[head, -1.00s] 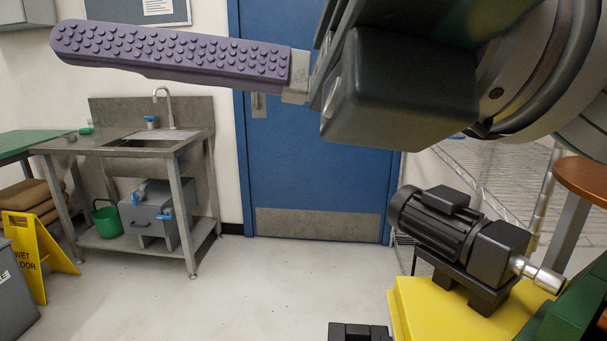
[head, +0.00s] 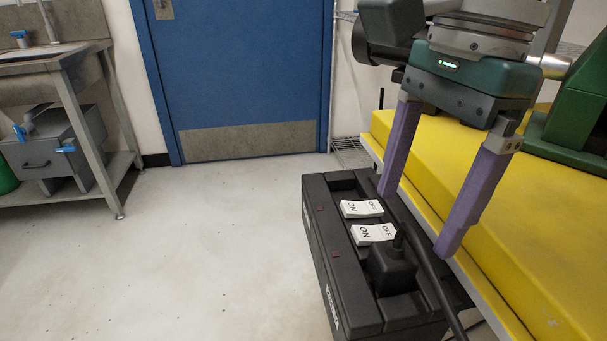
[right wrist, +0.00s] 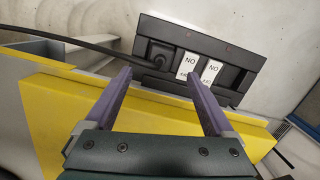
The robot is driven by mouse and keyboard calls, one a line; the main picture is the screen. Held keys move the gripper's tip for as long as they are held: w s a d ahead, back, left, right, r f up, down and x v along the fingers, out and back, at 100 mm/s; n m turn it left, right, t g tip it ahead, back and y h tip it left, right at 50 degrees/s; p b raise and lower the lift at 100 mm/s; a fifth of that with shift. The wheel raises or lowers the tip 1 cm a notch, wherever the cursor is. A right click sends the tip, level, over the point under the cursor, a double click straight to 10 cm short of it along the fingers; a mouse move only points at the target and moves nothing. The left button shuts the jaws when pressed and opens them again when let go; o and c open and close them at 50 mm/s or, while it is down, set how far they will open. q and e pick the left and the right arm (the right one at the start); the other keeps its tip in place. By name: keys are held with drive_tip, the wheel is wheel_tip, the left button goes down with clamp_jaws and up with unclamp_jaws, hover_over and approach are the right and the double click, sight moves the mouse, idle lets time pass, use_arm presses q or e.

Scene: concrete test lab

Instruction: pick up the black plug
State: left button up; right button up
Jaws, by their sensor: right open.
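The black plug (head: 390,268) sits in a dark power box (head: 318,236) that carries two white ON/OFF switches, and a black cable runs from it toward the bottom edge. My right gripper (head: 415,222) points down with its purple fingers wide apart and nothing between them. Its fingertips are at the box's right side, by the plug and switches. In the right wrist view the plug (right wrist: 159,54) shows just beyond the gap between the fingertips (right wrist: 158,75), left of the switches. No contact with the plug shows. My left gripper is out of view.
A yellow-topped bench (head: 530,240) stands right beside the box, close to my right gripper, with a green machine part (head: 575,115) on it. The concrete floor (head: 210,250) left of the box is clear. A sink table (head: 85,95) and a blue door (head: 240,70) stand behind.

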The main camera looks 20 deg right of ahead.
sight(400, 235)
drive_tip(key=f, duration=0.2)
drive_tip(key=a+f, duration=0.1)
drive_tip(key=f, duration=0.2)
drive_tip(key=shift+a+f, duration=0.15)
clamp_jaws()
idle(0.5)
